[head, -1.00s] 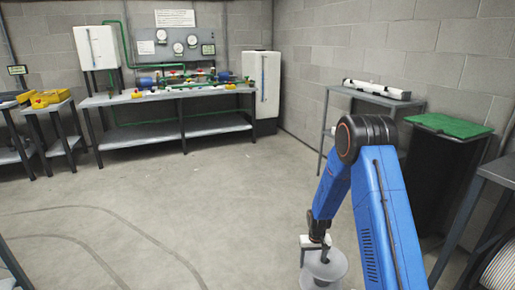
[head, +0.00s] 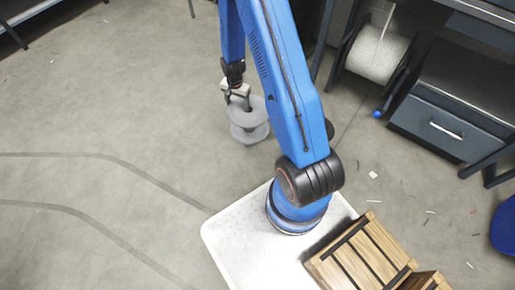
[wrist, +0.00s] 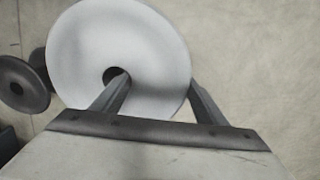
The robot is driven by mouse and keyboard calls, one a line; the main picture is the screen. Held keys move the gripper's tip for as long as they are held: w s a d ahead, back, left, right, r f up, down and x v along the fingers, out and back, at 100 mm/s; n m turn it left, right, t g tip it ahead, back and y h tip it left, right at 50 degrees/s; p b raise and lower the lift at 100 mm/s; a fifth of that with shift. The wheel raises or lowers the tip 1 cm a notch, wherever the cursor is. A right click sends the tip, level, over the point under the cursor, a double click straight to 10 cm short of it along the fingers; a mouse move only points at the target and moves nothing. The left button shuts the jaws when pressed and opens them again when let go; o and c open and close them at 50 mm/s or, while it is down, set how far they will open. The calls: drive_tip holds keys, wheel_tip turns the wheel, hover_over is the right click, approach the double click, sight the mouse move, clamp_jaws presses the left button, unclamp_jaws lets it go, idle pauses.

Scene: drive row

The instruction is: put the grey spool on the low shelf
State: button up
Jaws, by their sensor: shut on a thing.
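The grey spool (head: 249,132) hangs from my gripper (head: 238,98) in front of my blue arm in the head view. It has a wide round flange at top and bottom and looks roughly upright. In the wrist view, the spool's pale round flange (wrist: 155,50) with its dark centre hole fills the upper middle. My gripper (wrist: 160,88) is shut on it, with one finger at the hole and the other at the outer rim. The underside of the spool is hidden in the wrist view. I cannot make out which surface is the low shelf.
A wooden slatted crate (head: 360,262) sits at my white base. At right are a white roll (head: 377,52) on a dark frame, a dark drawer cabinet (head: 450,125) and a blue object (head: 504,228). The floor (head: 110,110) at left is mostly clear.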

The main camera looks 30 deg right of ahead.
sight(251, 111)
drive_tip(key=s+d+m, duration=0.1)
drive_tip(key=s+m, duration=0.1)
drive_tip(key=s+d+f+m, duration=0.1)
drive_tip(key=d+m, duration=0.1)
drive_tip(key=m, duration=0.1)
drive_tip(key=s+d+m, duration=0.1)
drive_tip(key=s+m, duration=0.1)
drive_tip(key=shift+s+d+f, duration=0.25)
drive_tip(key=shift+s+f, duration=0.1)
drive_tip(key=shift+f, duration=0.05)
drive_tip(key=shift+f, duration=4.9)
drive_tip(key=o, duration=1.9)
